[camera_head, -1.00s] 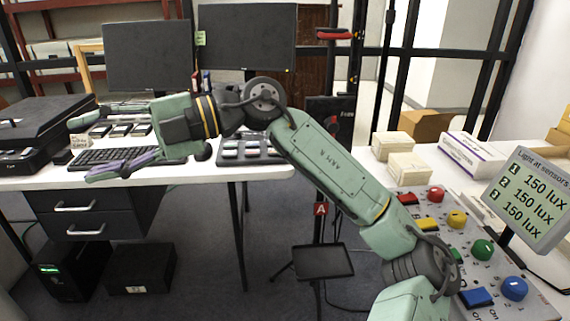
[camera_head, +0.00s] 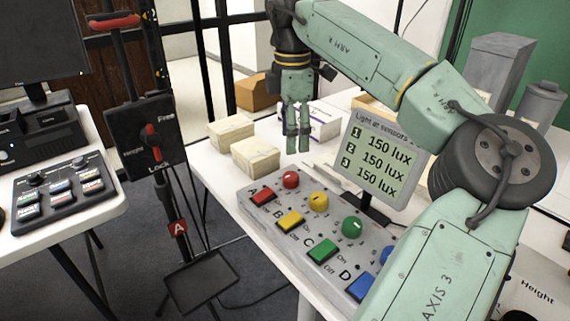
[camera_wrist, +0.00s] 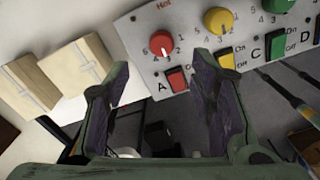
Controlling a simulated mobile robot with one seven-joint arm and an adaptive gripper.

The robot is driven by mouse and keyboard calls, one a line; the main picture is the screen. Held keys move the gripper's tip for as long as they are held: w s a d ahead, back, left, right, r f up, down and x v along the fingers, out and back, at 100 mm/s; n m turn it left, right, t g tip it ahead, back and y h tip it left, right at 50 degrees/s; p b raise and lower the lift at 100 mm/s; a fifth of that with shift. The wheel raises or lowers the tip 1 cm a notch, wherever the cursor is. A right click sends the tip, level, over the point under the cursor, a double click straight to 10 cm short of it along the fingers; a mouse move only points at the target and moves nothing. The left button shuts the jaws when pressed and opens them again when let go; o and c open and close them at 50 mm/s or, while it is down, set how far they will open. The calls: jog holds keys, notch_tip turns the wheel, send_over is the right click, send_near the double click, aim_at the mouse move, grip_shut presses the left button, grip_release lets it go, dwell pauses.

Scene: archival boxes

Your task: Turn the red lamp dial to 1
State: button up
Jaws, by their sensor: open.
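The red dial (camera_head: 290,179) is a round knob at the far left end of a grey control panel (camera_head: 262,220), beside the red switch A (camera_head: 262,194). In the wrist view the red dial (camera_wrist: 162,42) shows a white pointer mark on its lower part, with small numbers around it. My gripper (camera_head: 298,148) points down behind the dial in the head view, apart from it. In the wrist view its two fingers (camera_wrist: 160,62) are spread with nothing between them, and the dial appears just beyond the tips.
Yellow (camera_head: 318,201), green (camera_head: 352,227) and blue (camera_head: 388,257) dials share the panel. A lux display (camera_head: 385,160) reading 150 on three lines stands behind it. Cream boxes (camera_head: 256,157) and a white carton (camera_head: 322,117) lie nearby on the white table.

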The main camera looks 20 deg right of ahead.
aim_at(291, 175)
notch_tip(291, 175, down, 10)
jog(key=shift+s+p, duration=0.1)
jog(key=shift+p, duration=0.25)
jog(key=shift+a, duration=0.1)
jog(key=shift+c, duration=0.4)
jog(key=c, duration=1.1)
